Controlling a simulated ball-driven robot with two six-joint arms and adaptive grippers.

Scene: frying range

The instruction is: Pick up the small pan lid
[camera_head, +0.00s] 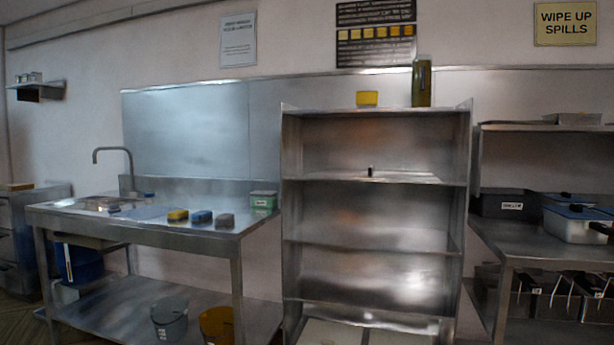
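A small black knob stands up from the upper shelf of the steel rack in the middle of the view. It looks like the handle of the small pan lid (370,172). The lid's metal disc is hard to tell from the shiny shelf around it. Neither of my grippers is in view.
A sink table (190,231) with sponges stands left, buckets (169,318) below. A bench (530,250) with lidded containers (577,222) stands right.

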